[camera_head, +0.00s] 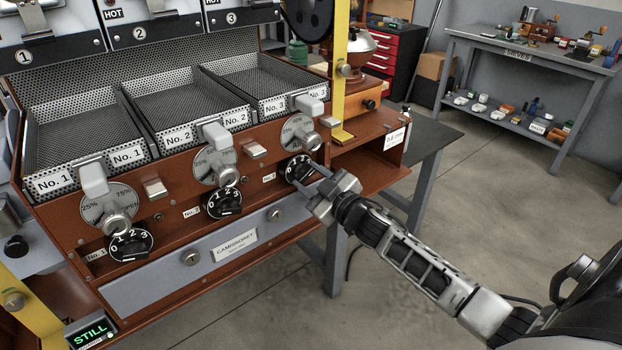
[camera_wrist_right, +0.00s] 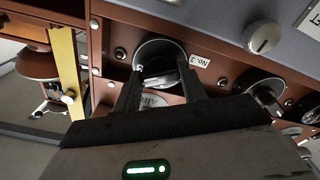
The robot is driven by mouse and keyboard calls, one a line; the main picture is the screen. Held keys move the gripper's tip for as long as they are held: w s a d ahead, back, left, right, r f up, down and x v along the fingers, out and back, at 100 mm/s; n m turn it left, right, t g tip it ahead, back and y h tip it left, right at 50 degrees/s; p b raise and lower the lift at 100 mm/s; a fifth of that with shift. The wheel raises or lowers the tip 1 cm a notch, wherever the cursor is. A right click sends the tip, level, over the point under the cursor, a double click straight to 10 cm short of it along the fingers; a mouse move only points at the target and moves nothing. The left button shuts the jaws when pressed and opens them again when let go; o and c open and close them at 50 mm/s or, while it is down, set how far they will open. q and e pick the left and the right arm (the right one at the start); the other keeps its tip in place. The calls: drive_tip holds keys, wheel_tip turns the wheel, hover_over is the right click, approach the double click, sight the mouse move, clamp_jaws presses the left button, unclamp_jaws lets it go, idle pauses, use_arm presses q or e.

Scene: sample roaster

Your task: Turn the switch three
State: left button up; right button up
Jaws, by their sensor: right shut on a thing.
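Switch three (camera_head: 294,165) is a black rotary dial with white marks on the copper-coloured front of the roaster, below the No. 3 tray. My right gripper (camera_head: 311,184) reaches it from the lower right. My left gripper is not in view.
Switch two (camera_head: 223,203) and switch one (camera_head: 130,243) sit to the left on the same panel. Silver airflow knobs (camera_head: 312,141) stick out above the switches. A yellow post (camera_head: 352,80) stands to the right. The floor in front is clear.

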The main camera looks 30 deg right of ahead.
drive_tip(key=n, duration=0.6)
drive_tip(key=n+b, duration=0.1)
drive_tip(key=n, duration=0.5)
drive_tip(key=shift+n, duration=0.3)
drive_tip(key=n+b, duration=0.1)
drive_tip(key=n, duration=0.4)
drive_tip(key=shift+n, duration=0.3)
drive_tip(key=n, duration=0.3)
drive_tip(key=shift+r, duration=0.1)
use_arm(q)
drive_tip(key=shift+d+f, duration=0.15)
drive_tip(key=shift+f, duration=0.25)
use_arm(e)
drive_tip(key=shift+n, duration=2)
drive_tip(key=o, duration=1)
